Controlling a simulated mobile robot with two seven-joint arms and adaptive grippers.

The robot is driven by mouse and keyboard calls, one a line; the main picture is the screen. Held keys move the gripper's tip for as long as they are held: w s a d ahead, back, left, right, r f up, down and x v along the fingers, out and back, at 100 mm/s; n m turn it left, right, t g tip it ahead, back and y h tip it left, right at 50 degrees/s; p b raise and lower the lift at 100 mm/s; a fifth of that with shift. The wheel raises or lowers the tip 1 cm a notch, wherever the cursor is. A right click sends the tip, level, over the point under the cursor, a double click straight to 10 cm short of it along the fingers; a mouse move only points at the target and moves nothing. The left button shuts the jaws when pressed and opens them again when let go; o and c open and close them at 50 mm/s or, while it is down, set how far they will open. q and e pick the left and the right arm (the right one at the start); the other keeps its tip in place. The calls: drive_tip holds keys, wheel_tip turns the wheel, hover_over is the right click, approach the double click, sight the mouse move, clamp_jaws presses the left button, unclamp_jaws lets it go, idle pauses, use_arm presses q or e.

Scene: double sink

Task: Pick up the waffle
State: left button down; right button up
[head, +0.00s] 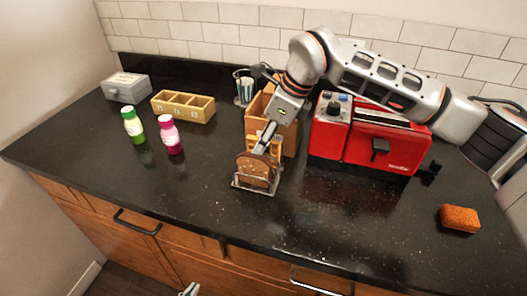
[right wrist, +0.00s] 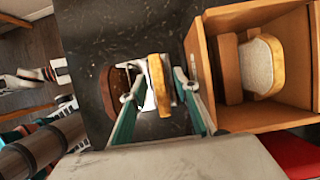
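A brown slice with a textured face (head: 254,171) stands upright in a small wire rack (head: 252,188) near the counter's front edge; I cannot tell for sure if it is the waffle. It also shows in the right wrist view (right wrist: 115,88). A tan-edged slice (right wrist: 159,84) stands behind it. My right gripper (right wrist: 160,104) points down over the rack, its teal fingers spread on either side of the tan-edged slice, with a visible gap. Only a tip of my left gripper (head: 190,289) shows at the bottom edge, below the counter.
A wooden box (head: 289,138) stands just behind the rack, with a bread slice (right wrist: 260,66) inside. A red toaster (head: 385,147) is to the right, an orange-brown block (head: 460,218) at far right. Green (head: 133,127) and pink (head: 170,136) bottles stand left. The front-left counter is clear.

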clamp_jaws()
drive_tip(key=shift+r, duration=0.1)
